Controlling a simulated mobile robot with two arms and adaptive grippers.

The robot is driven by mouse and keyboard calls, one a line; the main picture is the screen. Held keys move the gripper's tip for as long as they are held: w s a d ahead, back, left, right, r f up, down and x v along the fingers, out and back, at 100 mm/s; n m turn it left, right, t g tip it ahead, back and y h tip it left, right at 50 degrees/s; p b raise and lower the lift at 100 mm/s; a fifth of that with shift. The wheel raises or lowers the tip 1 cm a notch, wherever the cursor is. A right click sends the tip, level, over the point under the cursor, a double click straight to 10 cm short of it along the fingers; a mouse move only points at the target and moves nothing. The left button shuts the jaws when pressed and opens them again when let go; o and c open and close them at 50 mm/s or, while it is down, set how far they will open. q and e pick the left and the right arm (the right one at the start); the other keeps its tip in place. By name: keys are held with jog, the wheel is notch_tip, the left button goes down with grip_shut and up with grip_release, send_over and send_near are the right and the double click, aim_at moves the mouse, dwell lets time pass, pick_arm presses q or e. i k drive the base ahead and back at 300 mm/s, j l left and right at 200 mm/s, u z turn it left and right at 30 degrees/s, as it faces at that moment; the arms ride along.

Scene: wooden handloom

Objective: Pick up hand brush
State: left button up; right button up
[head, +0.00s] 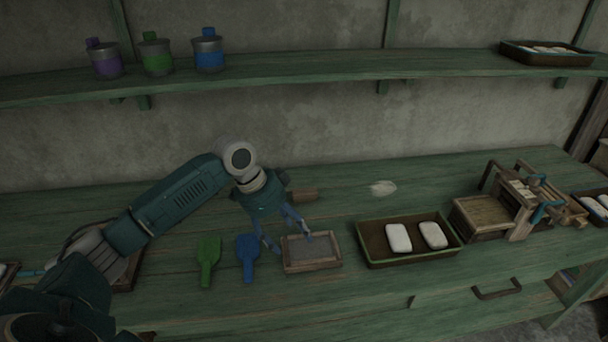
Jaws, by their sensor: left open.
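My left gripper (289,240) is open and points down at the left part of a small shallow wooden frame (318,267) with a grey inside. Nothing shows between its fingers. A small brown block-like thing (306,195) lies on the bench just behind the gripper, partly hidden by it. It may be the hand brush, but I cannot tell for sure. A blue scoop-shaped tool (247,262) and a green one (208,262) lie to the left of the frame. My right gripper is not in view.
A dark tray (372,259) with two white bars sits right of the frame on the green bench (180,303). A wooden device (485,218) stands farther right. Purple, green and blue cans stand on the upper shelf (300,72). A white patch (383,187) lies behind the tray.

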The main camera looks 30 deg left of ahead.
aim_at(310, 194)
jog(key=i+j, duration=0.65)
jog(key=i, duration=0.1)
